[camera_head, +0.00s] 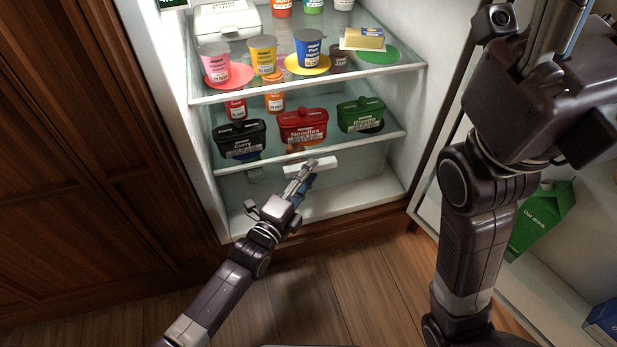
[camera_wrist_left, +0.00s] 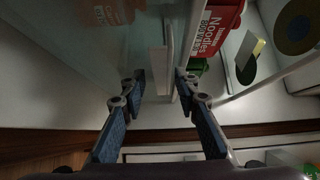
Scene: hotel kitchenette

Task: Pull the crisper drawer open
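The crisper drawer (camera_head: 350,176) is a see-through bin low in the fridge, under the bottom glass shelf, and looks shut. Its white bar handle (camera_head: 322,166) runs along the top of its front. My left gripper (camera_head: 303,172) is at the left part of this handle. In the left wrist view the open fingers (camera_wrist_left: 160,84) stand on either side of the white handle (camera_wrist_left: 169,58); contact cannot be made out. My right gripper (camera_head: 548,35) is raised at the upper right, and its fingertips are cut off by the picture edge.
Black, red and green tubs (camera_head: 302,126) stand on the shelf (camera_head: 270,157) just above the drawer. Cups and butter sit on the upper shelf (camera_head: 300,88). The open fridge door with a green carton (camera_head: 541,221) is at right, behind my right arm. Wooden cabinets (camera_head: 75,150) stand left.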

